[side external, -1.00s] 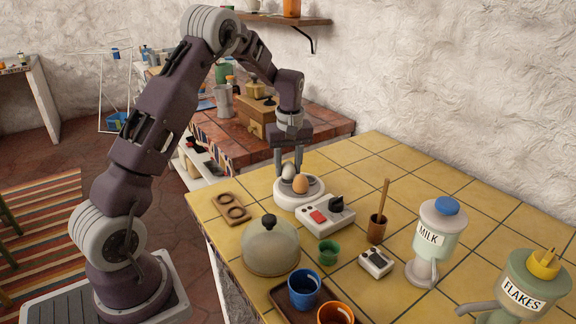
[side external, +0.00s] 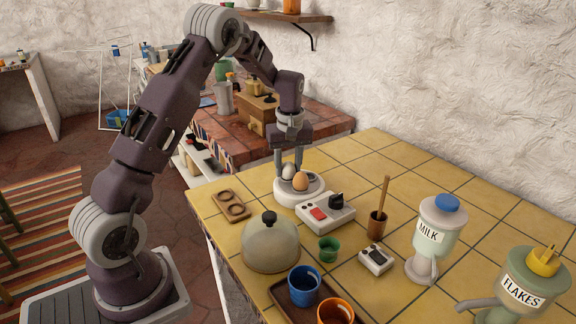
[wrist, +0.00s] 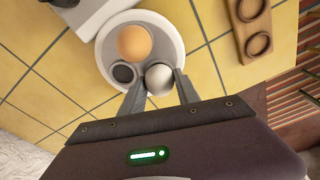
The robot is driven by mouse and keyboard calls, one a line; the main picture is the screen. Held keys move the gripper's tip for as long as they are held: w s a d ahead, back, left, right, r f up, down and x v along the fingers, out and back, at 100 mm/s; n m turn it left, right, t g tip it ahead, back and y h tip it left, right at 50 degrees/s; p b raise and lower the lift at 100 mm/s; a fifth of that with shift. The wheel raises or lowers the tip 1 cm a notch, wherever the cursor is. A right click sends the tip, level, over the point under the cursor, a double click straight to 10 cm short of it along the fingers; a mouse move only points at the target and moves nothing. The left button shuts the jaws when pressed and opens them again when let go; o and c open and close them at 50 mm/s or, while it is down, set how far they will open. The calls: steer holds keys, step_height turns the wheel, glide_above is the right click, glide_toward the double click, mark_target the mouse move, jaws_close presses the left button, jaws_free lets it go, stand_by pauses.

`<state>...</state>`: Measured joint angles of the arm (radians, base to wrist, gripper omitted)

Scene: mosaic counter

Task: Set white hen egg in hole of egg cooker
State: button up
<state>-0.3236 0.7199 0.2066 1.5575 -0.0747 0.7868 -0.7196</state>
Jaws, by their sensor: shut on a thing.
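The white hen egg (wrist: 159,80) is between the fingertips of my gripper (wrist: 158,90), which is shut on it. In the side view my gripper (side external: 288,168) points down over the egg cooker with the white egg (side external: 289,171) at its tips. The egg cooker's round white plate (side external: 300,193) is under it, and it also shows in the wrist view (wrist: 172,40). A brown egg (wrist: 134,42) sits on the plate. A dark round hole (wrist: 123,73) lies empty beside the white egg. I cannot tell whether the white egg touches the plate.
The cooker's control box (side external: 325,212) with a red switch and black knob adjoins the plate. A wooden two-hole holder (side external: 231,206) and a glass dome (side external: 270,245) stand nearby. A green cup (side external: 328,249) and milk dispenser (side external: 432,240) are further right.

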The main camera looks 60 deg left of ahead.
stand_by(0.4)
steer(key=o, duration=1.1)
steer(key=shift+c, duration=0.2)
steer(key=shift+r, duration=3.5)
